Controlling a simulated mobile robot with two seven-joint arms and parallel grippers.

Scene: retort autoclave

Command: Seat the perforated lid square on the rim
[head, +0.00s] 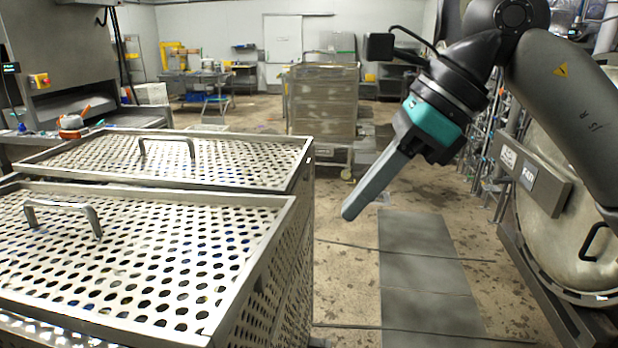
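Two perforated metal lids with bar handles lie on perforated metal baskets at the left. The near lid (150,262) has its handle (62,207) at its left part. Its front edge runs out of the picture, and I cannot tell whether it sits flush on the rim of the near basket (275,295). The far lid (225,160) lies just behind it, with its handle (165,140) near the middle. My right gripper (352,212) hangs in the air right of the baskets, pointing down and left, touching nothing. Its fingers are seen edge-on, overlapping. My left gripper is out of view.
A round vessel door (570,215) with a black handle stands at the right. Grey floor plates (425,275) lie in the open aisle between it and the baskets. A wheeled basket cart (322,105) stands further back. An orange-and-white object (72,121) sits behind the far basket.

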